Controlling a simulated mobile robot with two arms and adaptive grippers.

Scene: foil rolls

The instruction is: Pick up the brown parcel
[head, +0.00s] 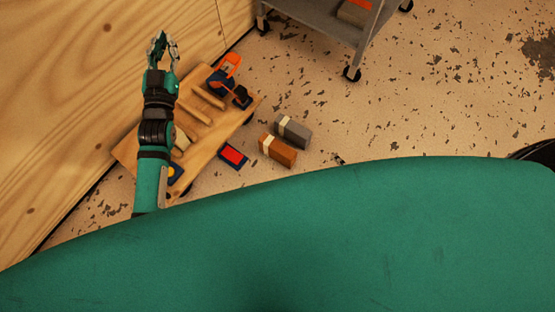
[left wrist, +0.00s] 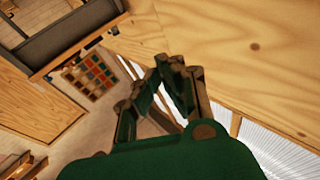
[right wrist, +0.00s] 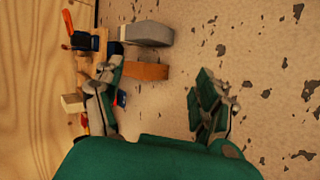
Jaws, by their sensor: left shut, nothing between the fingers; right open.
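The brown parcel (head: 277,150) is an orange-brown box with a cream band, lying on the speckled floor beside a grey parcel (head: 293,131). In the right wrist view the brown parcel (right wrist: 148,71) lies beyond my right gripper (right wrist: 157,78), nearer its left finger, which hides the parcel's left end. The right gripper is open and empty; the head view does not show it. My left gripper (head: 162,44) is up by the wooden wall, away from the parcel. In the left wrist view its fingertips (left wrist: 164,74) are together with nothing between them.
A low wooden platform (head: 205,120) holds blue and orange items and wooden bars, left of the parcels. A red-and-blue box (head: 233,155) is near its edge. A grey wheeled cart (head: 328,20) stands at the top.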

